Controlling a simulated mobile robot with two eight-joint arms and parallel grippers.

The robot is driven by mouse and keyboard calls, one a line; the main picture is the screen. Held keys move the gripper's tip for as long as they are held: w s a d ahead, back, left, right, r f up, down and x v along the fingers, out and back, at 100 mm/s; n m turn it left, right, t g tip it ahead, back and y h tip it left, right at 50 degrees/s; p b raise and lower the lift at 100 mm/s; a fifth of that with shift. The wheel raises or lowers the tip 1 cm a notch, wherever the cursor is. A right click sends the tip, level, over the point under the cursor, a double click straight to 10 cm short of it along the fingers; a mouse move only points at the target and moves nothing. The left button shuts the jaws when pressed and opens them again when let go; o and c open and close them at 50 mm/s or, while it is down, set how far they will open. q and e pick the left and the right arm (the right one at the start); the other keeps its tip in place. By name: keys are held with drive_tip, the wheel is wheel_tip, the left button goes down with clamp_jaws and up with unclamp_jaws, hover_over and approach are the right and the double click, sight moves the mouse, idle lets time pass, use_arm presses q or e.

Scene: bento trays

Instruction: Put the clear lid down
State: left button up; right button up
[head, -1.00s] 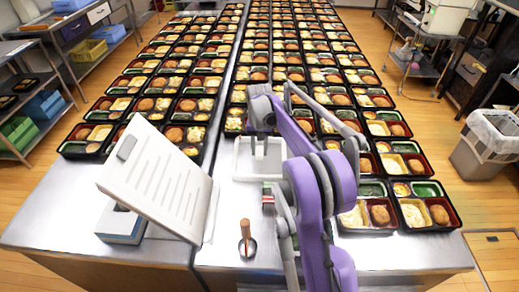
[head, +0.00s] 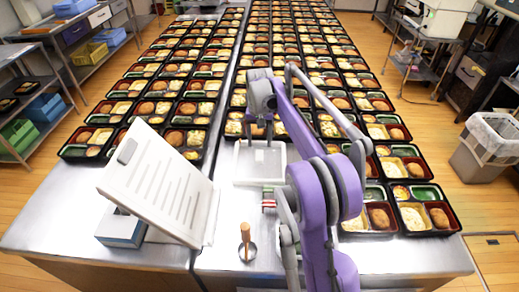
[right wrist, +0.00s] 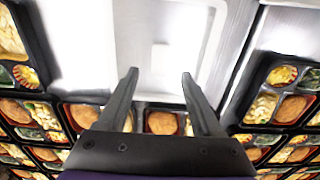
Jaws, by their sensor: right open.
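The clear lid (head: 241,173) looks like a pale square with a raised rim and a small white patch in its middle. It lies flat on the steel table in front of the bento rows; it also shows in the right wrist view (right wrist: 180,75). My right gripper (head: 259,141) is open at the lid's far edge, with nothing between its fingers. In the right wrist view its two dark fingers (right wrist: 158,75) are spread apart over the lid's edge. My left gripper is not in view.
Filled bento trays (head: 399,217) stand in long rows behind and to the right. A tilted white board (head: 160,185) stands at left. A wooden-handled tool (head: 245,238) and a small red, green and white item (head: 268,205) are in front of the lid. The table front is mostly bare.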

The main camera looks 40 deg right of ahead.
sight(259, 155)
wheel_tip(259, 155, up, 6)
drive_tip(key=shift+f, duration=0.2)
idle(1.4)
